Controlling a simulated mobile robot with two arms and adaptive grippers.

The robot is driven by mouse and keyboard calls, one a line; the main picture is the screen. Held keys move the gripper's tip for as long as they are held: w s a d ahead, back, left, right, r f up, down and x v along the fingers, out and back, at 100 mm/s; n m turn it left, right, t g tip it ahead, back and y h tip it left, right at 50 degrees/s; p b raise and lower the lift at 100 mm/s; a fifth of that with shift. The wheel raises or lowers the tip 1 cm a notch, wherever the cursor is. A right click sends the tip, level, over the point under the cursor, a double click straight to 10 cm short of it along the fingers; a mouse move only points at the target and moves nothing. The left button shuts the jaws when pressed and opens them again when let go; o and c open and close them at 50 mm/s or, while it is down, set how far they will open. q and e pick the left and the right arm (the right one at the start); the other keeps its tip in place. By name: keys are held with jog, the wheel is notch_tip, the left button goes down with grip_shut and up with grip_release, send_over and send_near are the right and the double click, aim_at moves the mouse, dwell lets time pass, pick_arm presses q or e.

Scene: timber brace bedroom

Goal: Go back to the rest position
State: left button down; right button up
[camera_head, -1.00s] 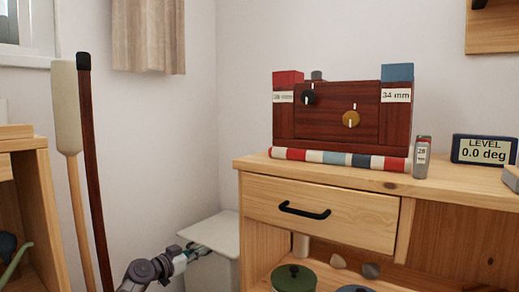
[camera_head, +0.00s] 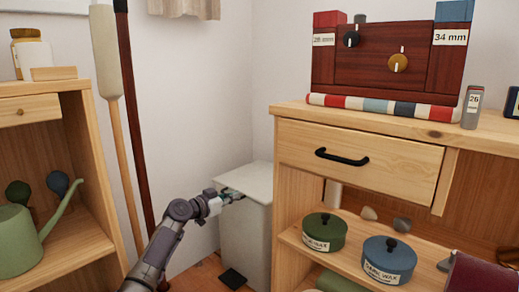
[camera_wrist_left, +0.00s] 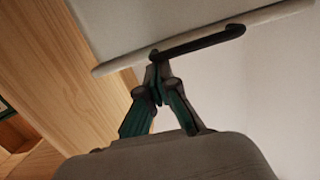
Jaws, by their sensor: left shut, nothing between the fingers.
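My left gripper (camera_head: 232,196) is shut and empty, at the front left edge of a pale lidded bin (camera_head: 243,235). In the left wrist view its two fingers (camera_wrist_left: 156,72) meet at the tips, close to the left end of a dark handle (camera_wrist_left: 203,42) along the rim of the pale lid (camera_wrist_left: 130,25). I cannot tell whether the tips touch the handle. My left arm reaches up from the bottom of the head view. My right gripper is not in view.
A wooden cabinet (camera_head: 360,165) with a drawer stands right of the bin, with a green pot (camera_head: 324,233) and a blue pot (camera_head: 388,262) on its shelf. A shelf unit (camera_head: 45,110) with a watering can (camera_head: 15,242) stands left. Two long poles (camera_head: 140,130) lean between.

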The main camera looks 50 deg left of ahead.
pick_arm(q)
notch_tip(320, 180, up, 10)
dwell(0.3)
jog(key=shift+f, duration=0.1)
